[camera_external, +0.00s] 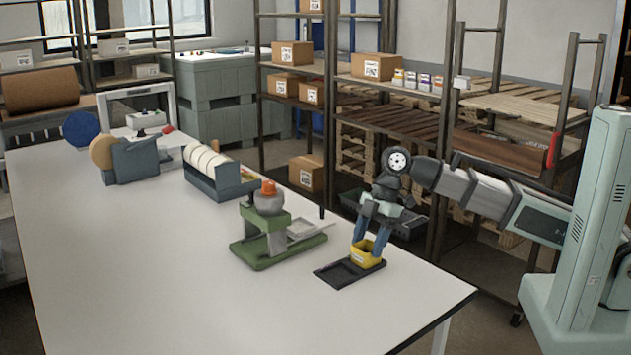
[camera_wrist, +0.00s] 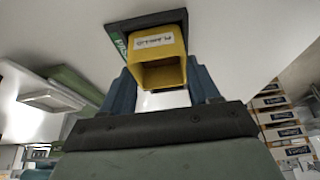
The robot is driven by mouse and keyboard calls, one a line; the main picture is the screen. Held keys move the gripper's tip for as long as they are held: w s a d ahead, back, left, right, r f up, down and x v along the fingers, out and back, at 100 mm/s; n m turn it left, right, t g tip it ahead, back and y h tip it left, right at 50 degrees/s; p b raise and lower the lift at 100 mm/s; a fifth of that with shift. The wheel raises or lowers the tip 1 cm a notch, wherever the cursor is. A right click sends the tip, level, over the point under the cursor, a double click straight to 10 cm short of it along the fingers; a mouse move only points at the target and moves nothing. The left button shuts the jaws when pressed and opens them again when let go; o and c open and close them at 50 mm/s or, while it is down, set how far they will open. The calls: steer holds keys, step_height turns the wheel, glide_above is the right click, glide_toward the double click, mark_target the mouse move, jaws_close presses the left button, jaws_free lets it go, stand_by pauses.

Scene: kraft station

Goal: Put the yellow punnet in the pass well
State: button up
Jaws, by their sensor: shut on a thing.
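The yellow punnet (camera_external: 367,255) is a small open box with a white label. It is between the blue fingers of my gripper (camera_external: 369,245), which is shut on it. In the wrist view the punnet (camera_wrist: 159,57) shows its open side and label between the fingertips (camera_wrist: 162,78). The pass well (camera_external: 340,276) is a black tray with a recess, lying near the table's right edge. The punnet is at the far right end of the tray; I cannot tell if it touches it.
A green stand (camera_external: 262,238) with a grey and orange top and a small white tray (camera_external: 306,236) is left of the well. A blue-grey holder with white rolls (camera_external: 213,172) is farther back. The white table (camera_external: 150,270) is clear in front and to the left.

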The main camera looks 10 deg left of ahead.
steer(key=shift+f, duration=0.2)
stand_by(0.6)
steer(key=o, duration=1.1)
steer(key=shift+r, duration=0.1)
step_height(320, 180, up, 8)
stand_by(0.7)
stand_by(0.5)
